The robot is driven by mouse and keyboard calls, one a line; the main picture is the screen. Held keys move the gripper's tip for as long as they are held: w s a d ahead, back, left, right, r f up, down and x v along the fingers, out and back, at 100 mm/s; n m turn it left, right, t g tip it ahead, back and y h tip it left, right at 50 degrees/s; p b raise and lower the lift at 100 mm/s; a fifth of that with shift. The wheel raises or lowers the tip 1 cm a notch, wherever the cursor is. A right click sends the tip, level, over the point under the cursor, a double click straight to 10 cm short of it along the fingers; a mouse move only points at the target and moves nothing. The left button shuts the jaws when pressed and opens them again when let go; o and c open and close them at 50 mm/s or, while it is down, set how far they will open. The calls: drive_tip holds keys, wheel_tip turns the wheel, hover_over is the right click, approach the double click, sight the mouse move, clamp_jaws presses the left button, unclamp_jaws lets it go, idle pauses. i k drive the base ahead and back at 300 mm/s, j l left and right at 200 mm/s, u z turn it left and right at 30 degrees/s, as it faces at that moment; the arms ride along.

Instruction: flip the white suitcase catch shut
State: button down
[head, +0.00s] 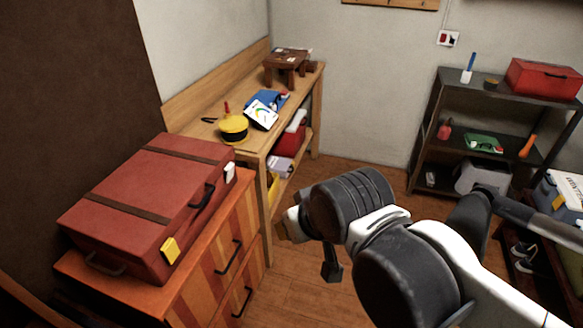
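A red suitcase (150,203) with two brown straps lies flat on the drawer cabinet at the left. Its white catch (230,172) is at the far end of its front side, and a yellow catch (170,250) is at the near end. A dark handle (202,196) sits between them. The picture is too coarse to tell how far the white catch is turned. My gripper (290,226) is at the end of my arm, to the right of the suitcase and apart from it. Its fingers are mostly hidden by the wrist.
The striped drawer cabinet (222,262) carries the suitcase. Behind it a wooden workbench (203,100) holds a yellow round tin (233,128) and a small brown stool (288,62). Dark shelves (425,125) stand at the right. Open floor lies between cabinet and shelves.

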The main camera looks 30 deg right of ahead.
sight(230, 168)
drive_tip(key=i+l+z, duration=0.1)
drive_tip(key=i, duration=0.3)
drive_tip(key=i+l+z, duration=0.1)
drive_tip(key=i+l, duration=0.2)
drive_tip(key=i, duration=0.1)
